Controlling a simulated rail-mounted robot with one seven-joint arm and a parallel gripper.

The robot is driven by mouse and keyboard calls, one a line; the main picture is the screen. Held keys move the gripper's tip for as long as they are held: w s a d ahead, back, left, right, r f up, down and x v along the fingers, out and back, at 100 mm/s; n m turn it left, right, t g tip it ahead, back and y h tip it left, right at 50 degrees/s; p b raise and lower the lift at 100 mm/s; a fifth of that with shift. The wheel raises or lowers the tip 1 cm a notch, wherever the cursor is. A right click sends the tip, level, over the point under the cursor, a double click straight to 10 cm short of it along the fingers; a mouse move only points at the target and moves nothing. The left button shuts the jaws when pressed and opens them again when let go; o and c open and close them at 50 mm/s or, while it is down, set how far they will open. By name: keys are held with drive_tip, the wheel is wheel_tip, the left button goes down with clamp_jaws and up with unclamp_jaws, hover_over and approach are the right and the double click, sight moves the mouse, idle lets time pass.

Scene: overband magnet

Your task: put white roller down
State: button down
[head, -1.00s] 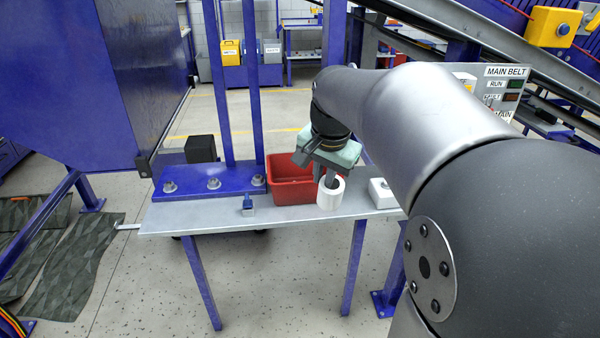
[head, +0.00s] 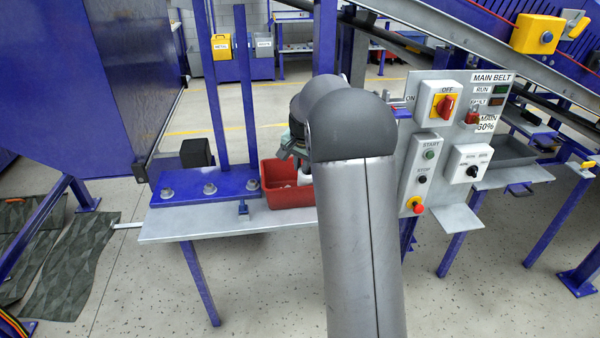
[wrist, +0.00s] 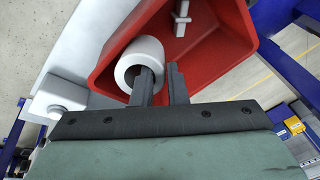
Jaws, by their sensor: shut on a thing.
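The white roller (wrist: 141,62) is a short hollow cylinder at the lower left end of the red bin (wrist: 222,62) in the wrist view. My gripper (wrist: 161,72) is shut on its wall, one dark finger inside the bore and the other outside. In the head view a small piece of the roller (head: 305,178) shows at the right end of the red bin (head: 290,198), beside my arm. My arm hides most of the gripper there. I cannot tell whether the roller touches the bin.
The bin stands on a grey metal shelf (head: 200,226) beside a blue bolted plate (head: 185,187). A white block (wrist: 60,96) lies beside the bin, and a small pale fitting (wrist: 182,18) shows inside it. A control panel (head: 446,140) stands right of my arm.

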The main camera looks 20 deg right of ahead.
drive_tip(key=shift+x, duration=1.15)
drive_tip(key=shift+w+d+f+g+p, duration=0.15)
drive_tip(key=shift+w+g+p, duration=0.2)
drive_tip(key=shift+p, duration=0.5)
drive_tip(key=w+g+y+p, duration=0.1)
drive_tip(key=g+p, duration=0.1)
drive_tip(key=p, duration=0.1)
drive_tip(key=shift+w+d+g, duration=0.15)
drive_tip(key=shift+g, duration=0.1)
drive_tip(key=shift+f, duration=1.5)
drive_tip(key=shift+f, duration=0.2)
drive_tip(key=c, duration=1.4)
unclamp_jaws()
drive_tip(key=shift+c, duration=0.2)
